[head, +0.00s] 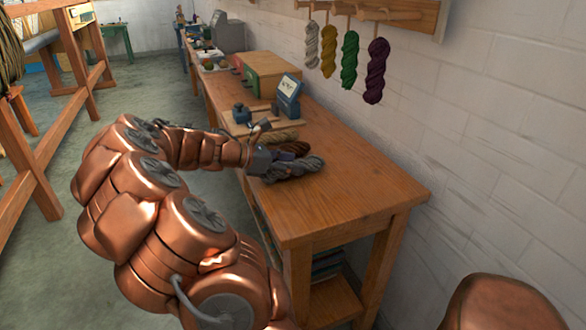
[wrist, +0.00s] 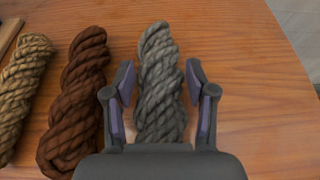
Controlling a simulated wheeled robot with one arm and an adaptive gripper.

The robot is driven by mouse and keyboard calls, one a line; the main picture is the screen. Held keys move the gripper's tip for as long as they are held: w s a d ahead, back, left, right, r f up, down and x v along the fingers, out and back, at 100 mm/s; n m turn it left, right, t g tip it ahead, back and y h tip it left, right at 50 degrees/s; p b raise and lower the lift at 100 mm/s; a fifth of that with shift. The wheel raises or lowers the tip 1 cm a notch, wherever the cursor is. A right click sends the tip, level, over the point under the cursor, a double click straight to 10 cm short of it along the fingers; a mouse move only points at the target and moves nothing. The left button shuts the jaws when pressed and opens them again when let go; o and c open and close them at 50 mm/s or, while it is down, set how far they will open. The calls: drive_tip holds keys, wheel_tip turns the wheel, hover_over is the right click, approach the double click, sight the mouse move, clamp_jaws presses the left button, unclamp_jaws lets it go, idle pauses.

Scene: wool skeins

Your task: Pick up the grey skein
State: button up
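The grey skein (wrist: 160,75) lies on the wooden table, between the two fingers of my gripper (wrist: 160,88) in the wrist view. The fingers stand apart on either side of it, with a narrow gap of table showing at each side. Its near end is hidden by the gripper body. In the head view the grey skein (head: 300,168) lies near the table's left edge, with my gripper (head: 272,160) over its left part. I cannot tell how high the fingers are above the table.
A brown skein (wrist: 75,100) lies close to the left finger, and a tan skein (wrist: 22,90) lies beyond it. Coloured skeins hang on the wall. The table right of the grey skein is clear.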

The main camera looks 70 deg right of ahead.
sight(290, 162)
drive_tip(key=c, duration=0.5)
drive_tip(key=shift+c, duration=0.2)
drive_tip(key=shift+r+p, duration=0.45)
drive_tip(key=shift+r, duration=1.3)
drive_tip(key=s+a, duration=0.1)
drive_tip(key=a, duration=0.4)
drive_tip(key=s+a+r, duration=0.1)
drive_tip(key=a, duration=0.4)
drive_tip(key=s+a, duration=0.2)
drive_tip(key=a, duration=0.3)
drive_tip(key=shift+a+r+p, duration=0.25)
drive_tip(key=shift+p, duration=0.15)
